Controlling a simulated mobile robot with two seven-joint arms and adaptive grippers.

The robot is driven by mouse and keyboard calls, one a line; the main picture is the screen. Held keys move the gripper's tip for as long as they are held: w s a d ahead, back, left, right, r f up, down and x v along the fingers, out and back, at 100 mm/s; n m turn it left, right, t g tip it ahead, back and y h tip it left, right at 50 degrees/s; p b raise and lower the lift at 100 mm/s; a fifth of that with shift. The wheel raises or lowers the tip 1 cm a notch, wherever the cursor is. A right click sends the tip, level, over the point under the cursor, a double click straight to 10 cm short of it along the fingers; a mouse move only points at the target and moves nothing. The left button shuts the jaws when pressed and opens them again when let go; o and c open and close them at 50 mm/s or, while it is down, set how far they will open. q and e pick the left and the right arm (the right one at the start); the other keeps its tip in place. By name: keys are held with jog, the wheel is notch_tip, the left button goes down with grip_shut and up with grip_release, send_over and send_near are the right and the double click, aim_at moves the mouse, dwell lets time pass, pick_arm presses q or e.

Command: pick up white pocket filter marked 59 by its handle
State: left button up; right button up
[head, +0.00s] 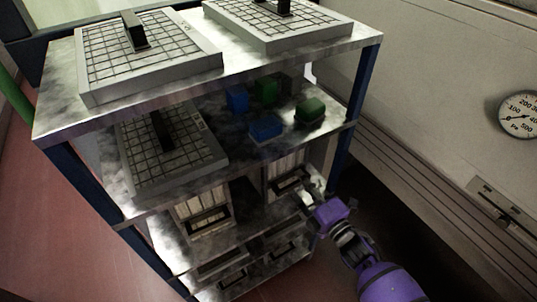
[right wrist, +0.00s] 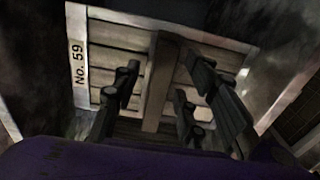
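The white pocket filter marked 59 (head: 287,166) stands in the right part of a lower shelf in the head view. In the right wrist view, its pale frame (right wrist: 203,38) carries the label "No. 59" (right wrist: 78,65). A brown bar, which looks like its handle (right wrist: 159,82), runs down the middle of its face. My right gripper (right wrist: 166,85) is open in front of the filter, with fingers on either side of this bar and gaps visible. In the head view the right gripper (head: 309,200) is at the filter's front. My left gripper is not in view.
Another pocket filter (head: 203,206) stands left on the same shelf. Flat gridded panels (head: 150,52) with dark handles lie on the shelves above. Blue and green blocks (head: 266,127) sit on the middle shelf. A blue rack post (head: 352,110) rises close to my right arm. A wall gauge (head: 519,114) is at right.

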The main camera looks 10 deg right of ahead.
jog(key=shift+w+a, duration=0.25)
jog(key=shift+w, duration=0.45)
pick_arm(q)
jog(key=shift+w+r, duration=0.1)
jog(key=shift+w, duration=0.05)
pick_arm(e)
grip_shut()
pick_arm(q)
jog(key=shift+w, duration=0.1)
pick_arm(e)
jog(key=shift+r, duration=0.15)
